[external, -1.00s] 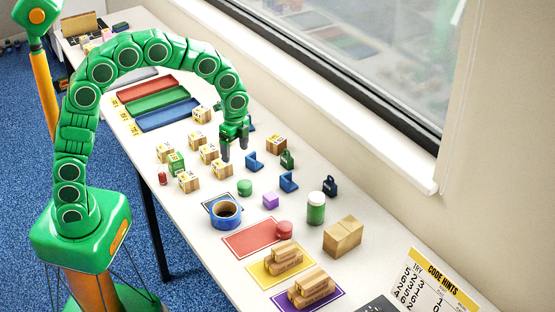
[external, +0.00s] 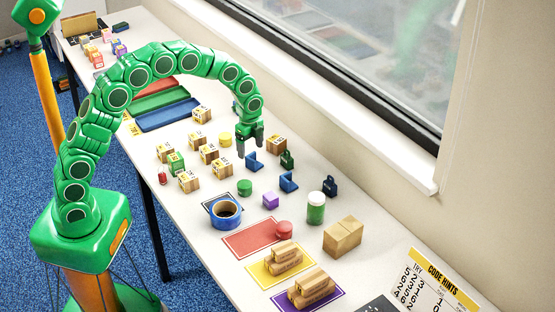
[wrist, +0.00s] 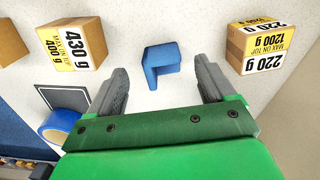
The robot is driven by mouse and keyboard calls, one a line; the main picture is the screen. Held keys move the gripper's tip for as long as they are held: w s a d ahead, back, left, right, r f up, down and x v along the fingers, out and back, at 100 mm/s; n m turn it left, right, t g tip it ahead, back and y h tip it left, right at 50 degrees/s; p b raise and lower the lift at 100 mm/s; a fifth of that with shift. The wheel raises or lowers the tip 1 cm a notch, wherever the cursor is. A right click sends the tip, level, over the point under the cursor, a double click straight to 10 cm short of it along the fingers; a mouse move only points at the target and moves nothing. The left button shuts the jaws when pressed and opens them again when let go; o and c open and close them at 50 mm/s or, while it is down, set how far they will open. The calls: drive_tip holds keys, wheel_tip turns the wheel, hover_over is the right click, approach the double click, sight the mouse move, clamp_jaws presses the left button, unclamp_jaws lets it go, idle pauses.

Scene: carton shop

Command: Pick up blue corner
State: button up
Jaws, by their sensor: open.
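Two blue corners stand on the white table in the external view. The nearer one to my gripper (external: 254,161) is just below my fingertips, and the other (external: 288,182) is further right and lower in the picture. My gripper (external: 249,148) is open, empty and pointing down. In the wrist view, a blue L-shaped corner (wrist: 160,62) appears between and slightly beyond the tips of my open gripper (wrist: 162,72). The fingers are apart from it.
A green padlock-shaped weight (external: 287,160), purple cube (external: 271,200) and blue tape roll (external: 225,213) are around. The window wall borders the table's right side.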

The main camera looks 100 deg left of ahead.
sight(251, 154)
drive_tip(key=shift+a+f, duration=0.15)
drive_tip(key=shift+f, duration=2.5)
drive_tip(key=shift+c, duration=0.3)
drive_tip(key=c, duration=1)
drive_tip(key=shift+r, duration=0.15)
